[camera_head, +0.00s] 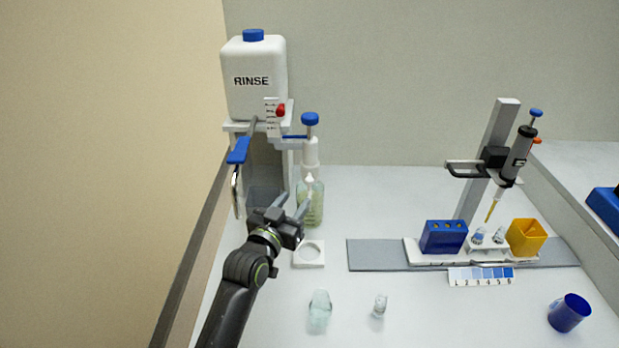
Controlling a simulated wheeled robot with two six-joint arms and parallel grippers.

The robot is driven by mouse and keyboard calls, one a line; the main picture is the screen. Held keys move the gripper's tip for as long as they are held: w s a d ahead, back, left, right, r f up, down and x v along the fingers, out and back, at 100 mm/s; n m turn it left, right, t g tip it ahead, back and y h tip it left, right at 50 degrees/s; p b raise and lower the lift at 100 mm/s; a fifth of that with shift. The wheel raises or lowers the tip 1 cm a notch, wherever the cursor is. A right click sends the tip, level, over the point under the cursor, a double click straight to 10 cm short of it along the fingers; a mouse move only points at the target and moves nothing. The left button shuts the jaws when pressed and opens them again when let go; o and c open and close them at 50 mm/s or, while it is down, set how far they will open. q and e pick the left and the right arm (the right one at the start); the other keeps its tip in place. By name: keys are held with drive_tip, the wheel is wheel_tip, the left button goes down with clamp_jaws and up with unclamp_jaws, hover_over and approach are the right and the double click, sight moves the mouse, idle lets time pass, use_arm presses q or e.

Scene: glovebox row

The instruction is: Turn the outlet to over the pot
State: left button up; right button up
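A white RINSE tank (256,85) stands on a white stand at the back left. A blue lever (238,151) and a bent metal tube (235,190) show at the stand's left side. A pump-top bottle (312,205) with a blue knob stands to the right of the stand. I cannot tell for sure which part is the outlet or which vessel is the pot. A clear jar (319,308) stands on the bench in front. My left gripper (292,198) is open, its fingers apart just in front of the pump bottle; contact cannot be told. My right gripper is out of view.
A small vial (379,305) and a tipped blue cup (569,312) are on the bench. A pipette stand (489,150), blue block (444,237) and yellow box (526,238) are at right.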

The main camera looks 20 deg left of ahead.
sight(308, 183)
use_arm(q)
drive_tip(key=w, duration=0.6)
drive_tip(key=w+d+p, duration=0.1)
drive_tip(key=w, duration=0.2)
drive_tip(key=shift+w, duration=0.35)
clamp_jaws()
